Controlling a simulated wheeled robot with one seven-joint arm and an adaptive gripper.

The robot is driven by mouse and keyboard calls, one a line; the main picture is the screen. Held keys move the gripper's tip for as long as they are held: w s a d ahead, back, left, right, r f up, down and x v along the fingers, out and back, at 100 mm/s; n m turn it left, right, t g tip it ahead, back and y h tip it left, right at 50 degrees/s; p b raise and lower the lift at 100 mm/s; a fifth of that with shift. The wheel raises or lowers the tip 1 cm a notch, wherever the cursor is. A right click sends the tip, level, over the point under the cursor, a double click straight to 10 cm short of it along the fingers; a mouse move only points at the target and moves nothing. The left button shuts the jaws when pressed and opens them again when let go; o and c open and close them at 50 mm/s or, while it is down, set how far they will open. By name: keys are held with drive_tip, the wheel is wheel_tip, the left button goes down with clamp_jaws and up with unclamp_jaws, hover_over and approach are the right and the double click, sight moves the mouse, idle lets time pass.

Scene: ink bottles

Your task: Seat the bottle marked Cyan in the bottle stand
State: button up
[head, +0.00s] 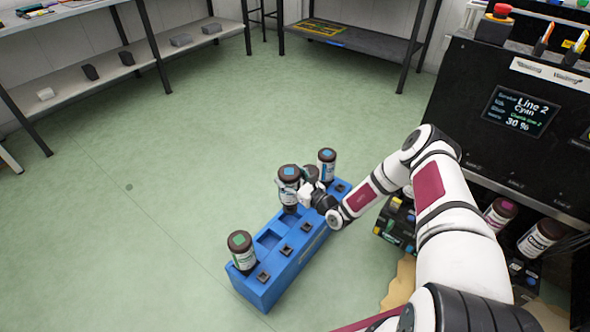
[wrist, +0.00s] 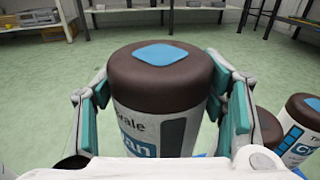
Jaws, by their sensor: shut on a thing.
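My gripper (head: 308,190) is shut on a white bottle with a brown cap and a blue square on top (head: 288,188). In the wrist view, this bottle (wrist: 160,90) stands upright between the two fingers, its partly hidden label ending in "an". It is over the row of openings in the blue bottle stand (head: 290,272); I cannot tell whether its base is inside one. A bottle with a blue-marked cap (head: 326,165) is at the stand's far end; in the wrist view, a bottle labelled "Cy" (wrist: 298,135) shows at right. A green-marked bottle (head: 242,252) sits at the near end.
A black machine (head: 520,150) with a "Line 2 Cyan" screen and bottles (head: 540,238) below stands at right. Shelves (head: 100,75) line the back; the green floor (head: 130,220) at left is clear.

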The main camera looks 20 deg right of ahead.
drive_tip(key=shift+f+b, duration=2)
drive_tip(key=shift+f, duration=0.75)
drive_tip(key=shift+f+b, duration=0.6)
drive_tip(key=shift+f, duration=0.4)
drive_tip(key=shift+f+b, duration=0.6)
drive_tip(key=shift+f, duration=0.25)
drive_tip(key=shift+f+b, duration=0.25)
drive_tip(key=shift+b, duration=0.1)
